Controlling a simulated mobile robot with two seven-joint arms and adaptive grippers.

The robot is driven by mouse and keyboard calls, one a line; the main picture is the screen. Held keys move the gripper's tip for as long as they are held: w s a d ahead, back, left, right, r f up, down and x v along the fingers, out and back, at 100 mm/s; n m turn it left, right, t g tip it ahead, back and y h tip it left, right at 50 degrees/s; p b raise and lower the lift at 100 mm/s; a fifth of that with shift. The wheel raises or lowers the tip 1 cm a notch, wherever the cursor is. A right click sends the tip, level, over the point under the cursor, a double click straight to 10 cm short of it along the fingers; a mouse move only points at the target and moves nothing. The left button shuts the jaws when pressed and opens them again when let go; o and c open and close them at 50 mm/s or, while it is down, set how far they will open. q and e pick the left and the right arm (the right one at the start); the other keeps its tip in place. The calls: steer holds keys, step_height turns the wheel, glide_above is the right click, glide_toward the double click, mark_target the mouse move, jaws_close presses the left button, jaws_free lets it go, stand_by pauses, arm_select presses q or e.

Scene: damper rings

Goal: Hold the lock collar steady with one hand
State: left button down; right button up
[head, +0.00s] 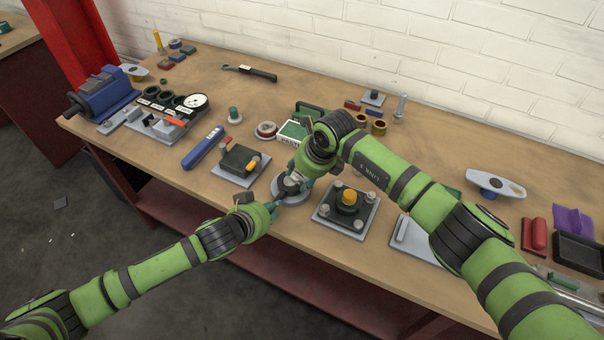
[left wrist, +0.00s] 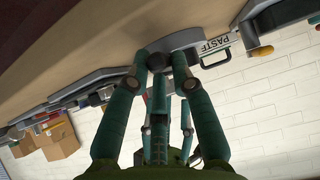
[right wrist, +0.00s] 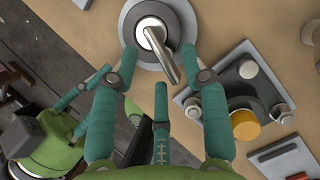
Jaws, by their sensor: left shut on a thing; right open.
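A round grey base (head: 287,192) stands near the front edge of the bench. In the right wrist view the base (right wrist: 188,20) carries a bright steel post (right wrist: 152,32) with a bent-over metal piece. My left gripper (head: 279,203) reaches in from the front left. In the left wrist view its fingers (left wrist: 165,68) are closed around a small dark part, the lock collar (left wrist: 157,61), low by the base. My right gripper (right wrist: 162,64) is open above the base, one finger on each side of the post. The fingers hide much of the collar.
A square plate with a yellow-topped knob (head: 348,198) stands close on the right. A plate with a dark block (head: 240,162) stands on the left. The bench's front edge is close.

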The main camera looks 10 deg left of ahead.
steer(key=v, duration=0.6)
stand_by(0.4)
steer(key=shift+o, duration=0.4)
steer(key=shift+r, duration=0.15)
steer(key=shift+r, duration=0.6)
